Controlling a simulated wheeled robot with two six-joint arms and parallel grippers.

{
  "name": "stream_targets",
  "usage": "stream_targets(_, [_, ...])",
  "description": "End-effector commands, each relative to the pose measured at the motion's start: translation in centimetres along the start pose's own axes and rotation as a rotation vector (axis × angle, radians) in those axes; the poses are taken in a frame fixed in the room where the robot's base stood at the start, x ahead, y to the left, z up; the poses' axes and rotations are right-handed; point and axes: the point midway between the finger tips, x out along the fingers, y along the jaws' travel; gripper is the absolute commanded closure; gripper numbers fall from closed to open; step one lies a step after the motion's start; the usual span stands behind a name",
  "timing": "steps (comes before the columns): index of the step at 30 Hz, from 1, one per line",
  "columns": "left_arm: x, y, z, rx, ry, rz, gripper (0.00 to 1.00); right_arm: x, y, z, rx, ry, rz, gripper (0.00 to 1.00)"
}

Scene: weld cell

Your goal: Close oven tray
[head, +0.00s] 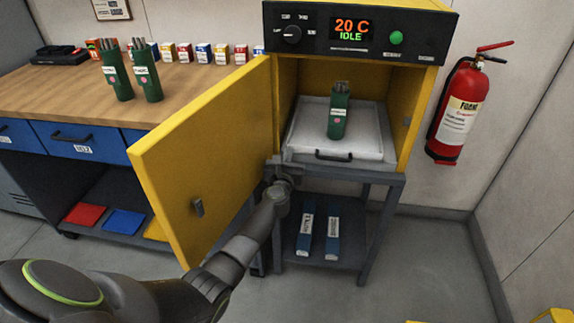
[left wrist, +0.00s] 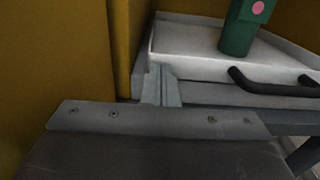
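The light grey oven tray (head: 305,130) lies low inside the yellow oven (head: 408,100), its front edge near the oven mouth. It has a dark bar handle (head: 333,156) on its front. A green rod canister (head: 337,118) stands upright on it. The oven door (head: 195,150) is swung open to the left. My left gripper (head: 277,172) is at the tray's front left corner, beside the door's hinge side. In the left wrist view its fingers (left wrist: 161,86) look closed together and empty, close to the tray's left corner (left wrist: 165,45); contact is unclear. My right gripper is out of view.
The oven stands on a grey stand (head: 384,195) with blue boxes (head: 318,230) on its lower shelf. A workbench (head: 65,85) with two green canisters (head: 118,75) and small boxes is at left. A fire extinguisher (head: 460,110) hangs at right. Floor (head: 430,260) at right is mostly clear.

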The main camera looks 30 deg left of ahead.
Motion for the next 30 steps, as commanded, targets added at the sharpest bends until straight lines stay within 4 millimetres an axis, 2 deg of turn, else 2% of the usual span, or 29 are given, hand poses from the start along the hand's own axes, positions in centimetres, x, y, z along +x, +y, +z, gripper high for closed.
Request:
stream_targets(6, [1.7,0.0,-0.1,0.001,-0.001,-0.001,1.00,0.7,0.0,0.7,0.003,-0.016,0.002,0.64])
stream_targets(12, [2.4,0.0,-0.1,0.001,-0.001,-0.001,1.00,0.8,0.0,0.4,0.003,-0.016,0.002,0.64])
stream_targets(30, [2.3,-0.3,0.0,0.000,0.000,-0.002,1.00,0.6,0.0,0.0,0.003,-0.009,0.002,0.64])
